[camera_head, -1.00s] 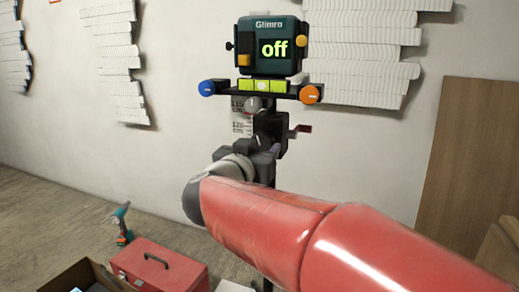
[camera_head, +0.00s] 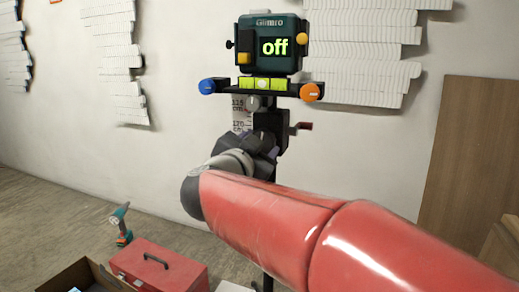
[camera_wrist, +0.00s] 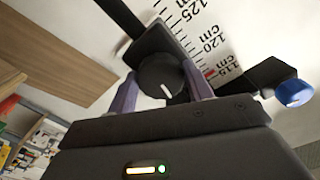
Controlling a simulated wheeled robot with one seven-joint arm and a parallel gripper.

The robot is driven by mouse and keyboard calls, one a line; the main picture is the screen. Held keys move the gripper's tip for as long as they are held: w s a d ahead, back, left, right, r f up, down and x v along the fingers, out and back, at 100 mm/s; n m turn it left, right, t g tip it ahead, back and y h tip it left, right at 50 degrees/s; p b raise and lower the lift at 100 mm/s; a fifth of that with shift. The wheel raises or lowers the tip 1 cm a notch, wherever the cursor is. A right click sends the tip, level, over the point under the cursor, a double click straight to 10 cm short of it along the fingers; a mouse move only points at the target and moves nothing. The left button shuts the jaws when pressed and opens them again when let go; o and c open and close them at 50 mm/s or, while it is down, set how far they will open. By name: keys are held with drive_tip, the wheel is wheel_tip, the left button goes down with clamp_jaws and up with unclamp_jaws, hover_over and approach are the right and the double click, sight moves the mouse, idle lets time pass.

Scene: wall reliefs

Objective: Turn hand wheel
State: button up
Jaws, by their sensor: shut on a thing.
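The hand wheel (camera_wrist: 160,78) is a round black knob with a white mark, on a black block in the wrist view. My gripper (camera_wrist: 161,92) has a pale purple finger on each side of it and is shut on it. In the head view my gripper (camera_head: 264,143) is at the black clamp of the stand, and the wheel cannot be made out behind it. A white centimetre scale (camera_wrist: 205,35) runs beside the block, with a small red mark near 115.
The crossbar carries a blue knob (camera_head: 207,86) and an orange knob (camera_head: 310,92). A dark red handle (camera_head: 303,126) juts right from the clamp. A red toolbox (camera_head: 160,268), a drill (camera_head: 121,223) and an open box (camera_head: 90,278) are on the floor.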

drive_tip(key=shift+a+r+m+b, duration=0.1)
drive_tip(key=shift+m+b, duration=3.75)
drive_tip(key=shift+m, duration=3.75)
drive_tip(key=o, duration=1)
drive_tip(key=shift+c, duration=0.2)
drive_tip(key=v, duration=0.7)
drive_tip(key=shift+s, duration=0.35)
